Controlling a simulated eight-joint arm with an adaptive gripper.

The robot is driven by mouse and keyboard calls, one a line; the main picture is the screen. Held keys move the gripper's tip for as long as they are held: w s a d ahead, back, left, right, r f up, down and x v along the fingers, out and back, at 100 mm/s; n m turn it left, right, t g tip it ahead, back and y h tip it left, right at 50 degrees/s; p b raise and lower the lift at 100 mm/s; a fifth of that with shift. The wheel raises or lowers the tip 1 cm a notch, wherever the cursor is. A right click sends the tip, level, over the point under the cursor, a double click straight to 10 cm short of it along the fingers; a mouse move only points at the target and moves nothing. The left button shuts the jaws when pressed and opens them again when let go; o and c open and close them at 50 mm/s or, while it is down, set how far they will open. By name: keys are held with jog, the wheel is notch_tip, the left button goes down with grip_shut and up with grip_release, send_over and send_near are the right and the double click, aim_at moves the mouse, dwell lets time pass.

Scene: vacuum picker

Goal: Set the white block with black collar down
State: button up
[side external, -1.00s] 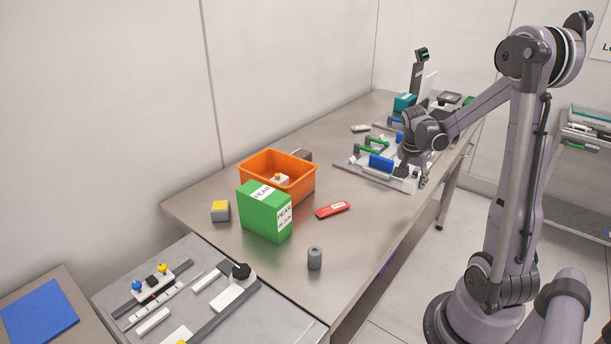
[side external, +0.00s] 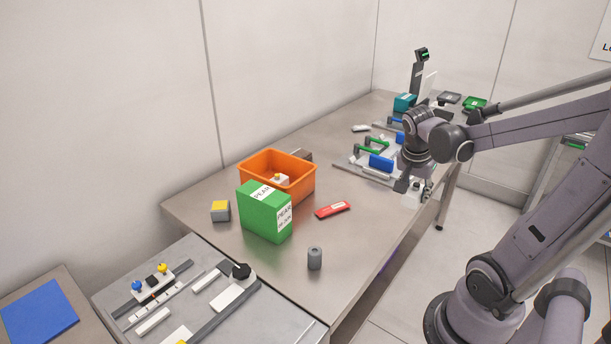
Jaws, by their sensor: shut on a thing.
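My gripper (side external: 405,184) points down at the near right end of the light fixture plate (side external: 362,174), close to the table's right edge. It is shut on the white block with black collar (side external: 412,197), whose pale body shows just below and beside the fingers. The collar is small and mostly hidden by the gripper. I cannot tell whether the block's underside touches the table.
The fixture holds blue blocks (side external: 381,163) and green-handled clamps left of my gripper. A red labelled item (side external: 333,210), grey cylinder (side external: 314,258), green PEAR box (side external: 264,211) and orange bin (side external: 300,187) stand farther left. Bare metal table (side external: 365,225) lies between.

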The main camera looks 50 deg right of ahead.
jog(key=shift+s+a+f, duration=0.1)
jog(key=shift+a, duration=1)
jog(key=shift+w+a+f, duration=0.15)
jog(key=shift+w+a, duration=0.05)
jog(key=shift+a, duration=0.1)
jog(key=w+a+f, duration=0.2)
jog(key=w, duration=0.1)
jog(key=w+a+f, duration=0.2)
jog(key=w, duration=0.1)
jog(key=w+a+f, duration=0.2)
jog(key=w, duration=0.1)
jog(key=shift+f, duration=0.35)
jog(key=shift+w+f, duration=0.1)
jog(key=shift+f, duration=1.9)
jog(key=shift+f, duration=0.1)
jog(key=o, duration=1.2)
